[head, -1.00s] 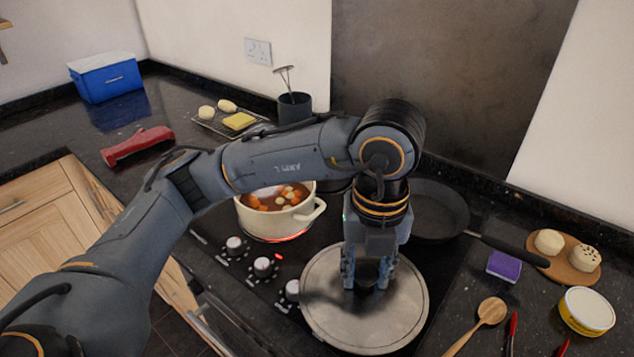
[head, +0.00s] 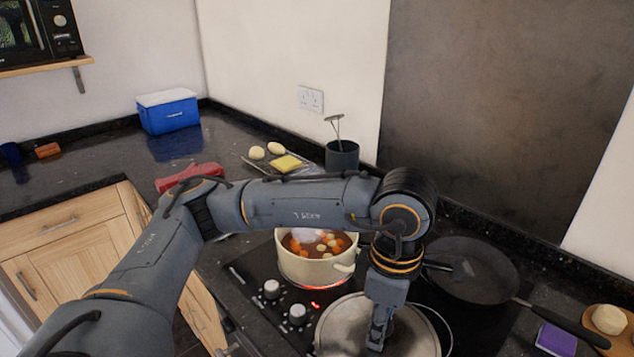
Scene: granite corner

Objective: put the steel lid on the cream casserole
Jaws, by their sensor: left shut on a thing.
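The cream casserole (head: 293,267) stands uncovered on the hob with orange and pale pieces in brown stew. A burner glows red under it. My left gripper (head: 378,338) points down, shut on the steel lid (head: 341,328), nearer the camera and right of the casserole. The lid is round, grey and roughly level. The gripper hides its middle, the frame's bottom edge cuts it off, and its height above the hob is hard to tell. The lid's far edge appears just below the casserole in the picture, not over its opening. My right gripper is not in view.
A black frying pan (head: 470,270) stands right of my wrist, its handle pointing right. A dark utensil pot (head: 342,156) and a rack with food (head: 284,164) stand behind. Knobs (head: 271,289) line the hob's left side. A red object (head: 188,176) lies behind my arm.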

